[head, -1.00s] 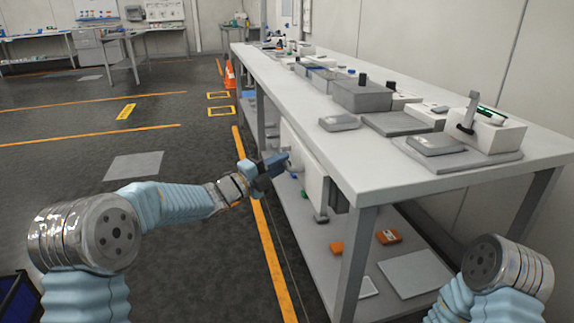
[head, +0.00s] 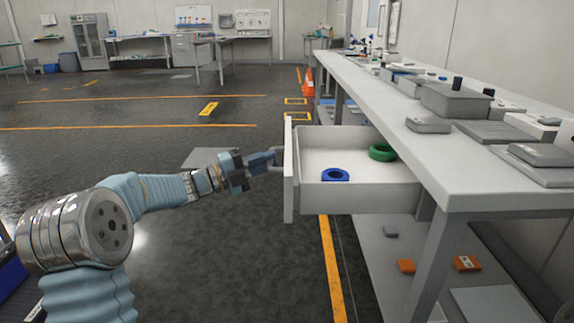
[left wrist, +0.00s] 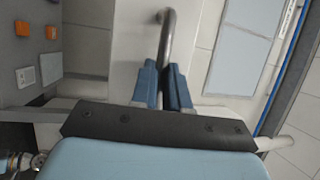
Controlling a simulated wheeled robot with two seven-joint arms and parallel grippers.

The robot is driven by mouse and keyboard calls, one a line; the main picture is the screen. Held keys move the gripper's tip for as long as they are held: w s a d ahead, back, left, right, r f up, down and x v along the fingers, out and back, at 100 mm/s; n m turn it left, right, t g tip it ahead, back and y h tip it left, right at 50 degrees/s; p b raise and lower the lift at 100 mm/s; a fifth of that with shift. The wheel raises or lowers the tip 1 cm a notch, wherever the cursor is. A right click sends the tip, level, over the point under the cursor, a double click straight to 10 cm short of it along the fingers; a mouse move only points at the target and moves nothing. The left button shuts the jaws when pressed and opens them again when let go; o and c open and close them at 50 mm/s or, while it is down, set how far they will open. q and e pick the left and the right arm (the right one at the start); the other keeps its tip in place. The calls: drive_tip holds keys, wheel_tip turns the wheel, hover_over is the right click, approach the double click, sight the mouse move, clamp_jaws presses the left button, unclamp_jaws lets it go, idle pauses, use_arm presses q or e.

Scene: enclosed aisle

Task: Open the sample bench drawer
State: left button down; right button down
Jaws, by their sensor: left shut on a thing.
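The sample bench drawer (head: 357,200) stands pulled out from under the bench top, with its inside in view. A blue ring (head: 335,175) and a green ring (head: 382,152) lie in it. My left gripper (head: 270,159) is at the outer side of the drawer's front panel (head: 289,175), shut on the handle. In the left wrist view, the grey bar handle (left wrist: 168,35) passes between the two blue fingers of the gripper (left wrist: 163,80). My right gripper is out of view.
The long bench (head: 462,183) holds grey boxes and trays on top. Its lower shelf carries orange items (head: 466,263). An orange cone (head: 307,82) stands beyond the drawer. The floor left of the drawer is clear.

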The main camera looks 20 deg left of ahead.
use_arm(q)
drive_tip(key=shift+s+a+f, duration=0.1)
drive_tip(key=shift+s+a, duration=0.25)
drive_tip(key=shift+a, duration=0.5)
drive_tip(key=c, duration=1.1)
unclamp_jaws()
drive_tip(key=v, duration=1.3)
drive_tip(key=shift+s+a, duration=0.2)
drive_tip(key=shift+a, duration=0.1)
